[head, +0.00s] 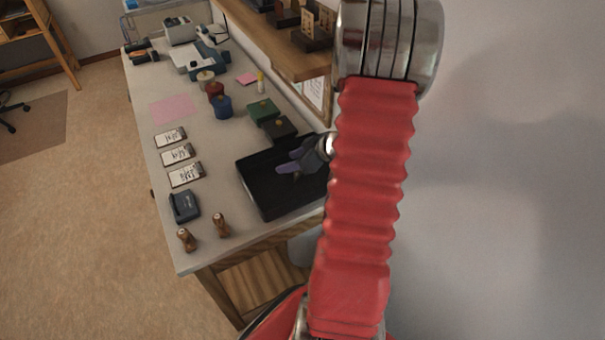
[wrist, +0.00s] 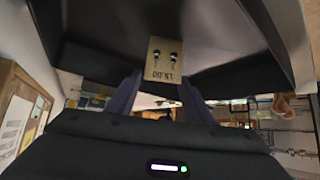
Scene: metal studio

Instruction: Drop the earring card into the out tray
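The earring card (wrist: 164,60) is a small tan card with two dark earrings and an upside-down price. In the wrist view it shows against the black floor of the out tray (wrist: 95,22), just beyond my fingertips. I cannot tell exactly whether it touches the floor. My gripper (wrist: 160,88) has its two purple fingers spread apart, one at each side of the card's near edge. In the head view my gripper (head: 290,161) is low over the black out tray (head: 262,202). The card cannot be made out there, and my arm covers the tray's right side.
Two wooden-handled stamps (head: 221,225), a dark blue device (head: 184,206) and several white cards (head: 177,154) stand left of the tray. Green and black boxes (head: 262,111) sit just behind it. A wooden shelf (head: 285,45) runs along the wall.

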